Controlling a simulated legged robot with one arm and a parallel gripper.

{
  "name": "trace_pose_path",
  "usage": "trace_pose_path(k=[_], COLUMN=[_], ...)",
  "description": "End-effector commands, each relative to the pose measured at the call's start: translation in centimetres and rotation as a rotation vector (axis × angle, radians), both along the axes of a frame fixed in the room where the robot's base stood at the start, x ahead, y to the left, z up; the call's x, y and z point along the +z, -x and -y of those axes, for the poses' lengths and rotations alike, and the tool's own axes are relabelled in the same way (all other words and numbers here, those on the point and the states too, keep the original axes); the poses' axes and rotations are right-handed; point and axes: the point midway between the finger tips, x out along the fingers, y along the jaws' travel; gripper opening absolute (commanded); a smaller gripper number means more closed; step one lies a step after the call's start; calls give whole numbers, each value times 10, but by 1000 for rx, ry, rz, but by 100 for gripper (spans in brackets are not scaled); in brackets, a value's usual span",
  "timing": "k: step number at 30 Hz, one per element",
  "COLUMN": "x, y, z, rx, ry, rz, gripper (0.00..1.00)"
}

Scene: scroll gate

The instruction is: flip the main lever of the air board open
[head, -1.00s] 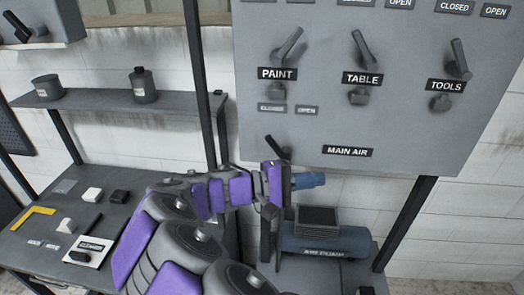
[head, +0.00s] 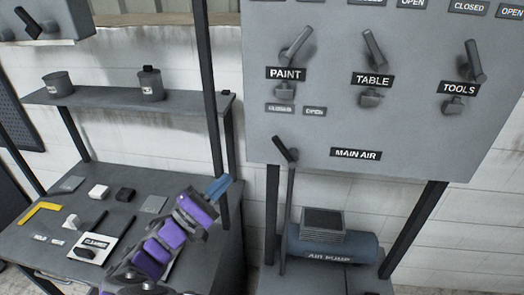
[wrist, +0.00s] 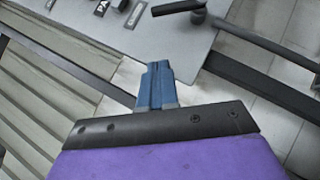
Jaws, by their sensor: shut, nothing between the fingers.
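The grey air board (head: 400,125) hangs at the upper right of the head view. Its main lever (head: 284,148) is a short dark handle at the board's lower left edge, left of the MAIN AIR label (head: 356,154). The handle tilts up and left from its pivot. My gripper (head: 219,188) is below and left of the main lever, apart from it, with its blue fingers together and empty. The fingers also show in the wrist view (wrist: 157,85). A dark lever (wrist: 178,8) appears beyond them at the board's edge; I cannot tell surely which one.
Three upper levers for PAINT (head: 296,45), TABLE (head: 374,48) and TOOLS (head: 474,60) sit higher on the board. A blue air pump (head: 335,245) stands below. A workbench (head: 40,240) with small items and a shelf (head: 110,99) are at left, with dark posts between.

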Motion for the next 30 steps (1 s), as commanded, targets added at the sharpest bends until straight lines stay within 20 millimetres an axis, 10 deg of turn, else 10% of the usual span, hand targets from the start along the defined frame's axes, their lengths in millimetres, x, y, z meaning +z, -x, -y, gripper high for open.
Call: trace_pose_path(k=[30], x=[58], y=[-53], z=[94], rx=[-3], ry=[0], rz=[3], gripper=[0])
